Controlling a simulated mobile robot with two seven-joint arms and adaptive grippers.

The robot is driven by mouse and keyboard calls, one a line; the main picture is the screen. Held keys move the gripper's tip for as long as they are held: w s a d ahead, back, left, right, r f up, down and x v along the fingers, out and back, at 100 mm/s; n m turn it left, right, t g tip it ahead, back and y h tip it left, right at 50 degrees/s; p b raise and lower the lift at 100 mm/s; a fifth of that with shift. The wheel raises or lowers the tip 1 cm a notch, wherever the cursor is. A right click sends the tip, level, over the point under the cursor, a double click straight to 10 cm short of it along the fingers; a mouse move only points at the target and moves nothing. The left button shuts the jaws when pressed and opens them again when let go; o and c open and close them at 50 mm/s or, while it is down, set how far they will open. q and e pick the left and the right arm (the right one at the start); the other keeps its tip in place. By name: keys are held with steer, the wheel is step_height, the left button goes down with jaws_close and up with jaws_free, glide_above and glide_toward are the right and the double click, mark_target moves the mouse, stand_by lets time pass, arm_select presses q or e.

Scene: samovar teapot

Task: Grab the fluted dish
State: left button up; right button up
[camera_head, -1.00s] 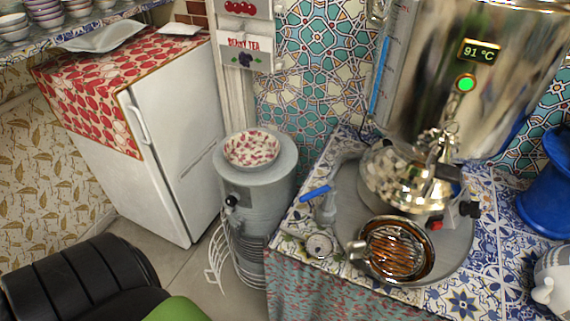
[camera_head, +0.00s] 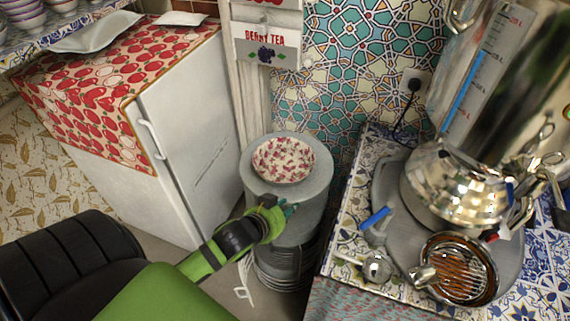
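A round white dish with a dark red pattern (camera_head: 283,160) sits upright on top of a grey cylinder (camera_head: 258,187). It is the likeliest fluted dish, though fluting is hard to make out at this size. My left gripper (camera_head: 286,210) is in front of the cylinder, below and apart from the dish. Its teal fingertips are small in the view, and I cannot tell whether they are open or shut. Nothing shows held in it. My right gripper is not in view.
A white fridge (camera_head: 192,130) with a red-patterned cover stands left, with a pale wavy dish (camera_head: 98,33) on top. Right of the cylinder is a tiled counter with a metal tray (camera_head: 385,185), a shiny teapot (camera_head: 450,190), a strainer (camera_head: 460,268) and a large samovar.

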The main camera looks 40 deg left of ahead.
mark_target(306, 176)
arm_select(q)
steer(key=w+r+t, duration=0.1)
steer(key=w+a+r+m, duration=0.1)
steer(key=w, duration=0.1)
steer(key=w+a+r+t+h, duration=0.1)
steer(key=shift+w+a+t, duration=0.1)
steer(key=shift+w+t, duration=0.15)
steer(key=shift+t, duration=0.05)
steer(key=shift+w, duration=0.35)
steer(key=x, duration=0.2)
steer(key=p+x, duration=0.1)
steer(key=x, duration=0.2)
steer(key=shift+w+d+r, duration=0.1)
steer(key=shift+d, duration=0.15)
steer(key=shift+w+f, duration=0.25)
steer(key=shift+w, duration=0.25)
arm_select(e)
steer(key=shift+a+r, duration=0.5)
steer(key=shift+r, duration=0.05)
arm_select(q)
jaws_close()
